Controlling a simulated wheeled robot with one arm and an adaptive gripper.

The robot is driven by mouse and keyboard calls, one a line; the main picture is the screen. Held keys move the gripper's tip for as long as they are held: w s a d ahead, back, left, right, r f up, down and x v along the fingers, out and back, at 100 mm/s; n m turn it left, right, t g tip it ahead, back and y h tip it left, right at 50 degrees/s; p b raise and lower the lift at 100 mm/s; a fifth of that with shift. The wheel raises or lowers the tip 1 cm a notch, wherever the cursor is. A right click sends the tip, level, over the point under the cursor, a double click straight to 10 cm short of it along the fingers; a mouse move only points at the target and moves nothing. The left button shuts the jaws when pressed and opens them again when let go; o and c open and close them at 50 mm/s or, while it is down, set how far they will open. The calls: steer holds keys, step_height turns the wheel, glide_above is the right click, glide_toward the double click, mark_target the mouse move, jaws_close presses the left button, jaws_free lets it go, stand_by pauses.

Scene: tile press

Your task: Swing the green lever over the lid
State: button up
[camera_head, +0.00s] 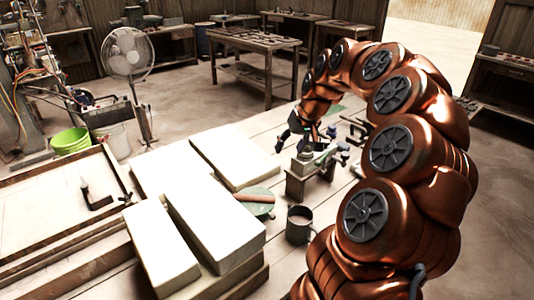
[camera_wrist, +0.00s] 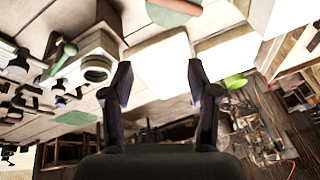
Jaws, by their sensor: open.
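The tile press (camera_head: 308,172) is a small grey block-like device on the plank table, right of the pale slabs. In the wrist view, which looks upside down, the press (camera_wrist: 100,50) shows at the upper left with a round ring-shaped opening. The green lever (camera_wrist: 62,59) lies beside that ring, with a rounded knob at one end. I cannot clearly tell the lid from the rest of the press. My gripper (camera_wrist: 160,75) is open, with two dark fingers apart and nothing between them. In the head view my gripper (camera_head: 301,126) hangs just above the press, apart from the lever.
Several pale slabs (camera_head: 208,218) lie left of the press. A dark mug (camera_head: 299,224) and a green disc (camera_head: 258,208) with a brown stick stand in front. Small dark clamps (camera_head: 355,130) lie behind it. A fan (camera_head: 127,54) and green bucket (camera_head: 70,141) are farther off.

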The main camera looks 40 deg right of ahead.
steer(key=s+a+r+n+g, duration=0.1)
steer(key=a, duration=0.8)
steer(key=shift+s+a+r+y+p, duration=0.2)
steer(key=shift+s+r+y+p, duration=0.1)
steer(key=shift+s+p, duration=0.15)
steer(key=shift+c, duration=0.2)
